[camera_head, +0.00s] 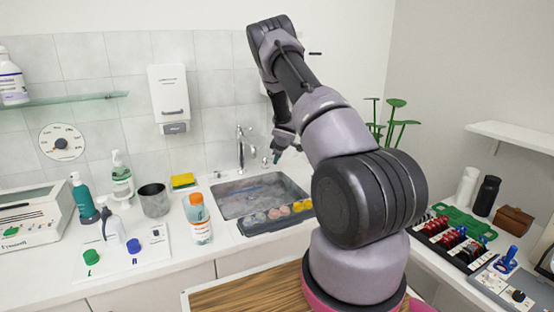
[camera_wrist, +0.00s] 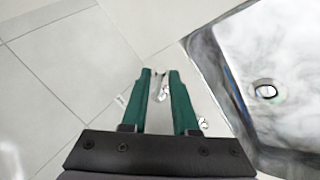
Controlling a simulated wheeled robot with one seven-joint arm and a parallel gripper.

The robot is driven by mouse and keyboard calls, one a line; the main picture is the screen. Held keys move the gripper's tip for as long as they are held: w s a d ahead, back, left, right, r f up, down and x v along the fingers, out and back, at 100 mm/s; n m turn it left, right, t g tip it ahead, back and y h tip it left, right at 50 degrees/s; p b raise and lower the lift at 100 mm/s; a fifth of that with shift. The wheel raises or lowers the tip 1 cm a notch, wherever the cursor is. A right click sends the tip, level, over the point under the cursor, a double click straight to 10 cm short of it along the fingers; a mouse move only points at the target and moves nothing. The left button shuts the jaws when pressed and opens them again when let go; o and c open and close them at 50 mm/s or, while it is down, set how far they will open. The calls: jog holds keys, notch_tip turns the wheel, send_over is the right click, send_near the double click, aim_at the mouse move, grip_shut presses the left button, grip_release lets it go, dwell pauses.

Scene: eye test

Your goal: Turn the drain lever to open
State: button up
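The sink (camera_head: 225,205) is a grey basin set in the white counter, with a chrome faucet (camera_head: 240,150) at its back edge. My gripper (camera_head: 275,156) is over the back of the sink, right of the faucet. In the wrist view my gripper (camera_wrist: 160,74) has two green fingers standing apart, open. A small shiny metal piece (camera_wrist: 162,93) shows between them, apparently not gripped; I cannot tell whether it is the drain lever or part of the faucet. The round drain (camera_wrist: 267,91) shows in the basin at right. No lever is clearly visible in the head view.
A tray with several round items (camera_head: 277,214) lies along the sink's front edge. An orange-capped bottle (camera_head: 198,220), metal cup (camera_head: 153,200) and yellow sponge (camera_head: 183,181) stand left of the sink. The tiled wall is close behind the faucet.

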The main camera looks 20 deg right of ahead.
grip_shut()
dwell(1.2)
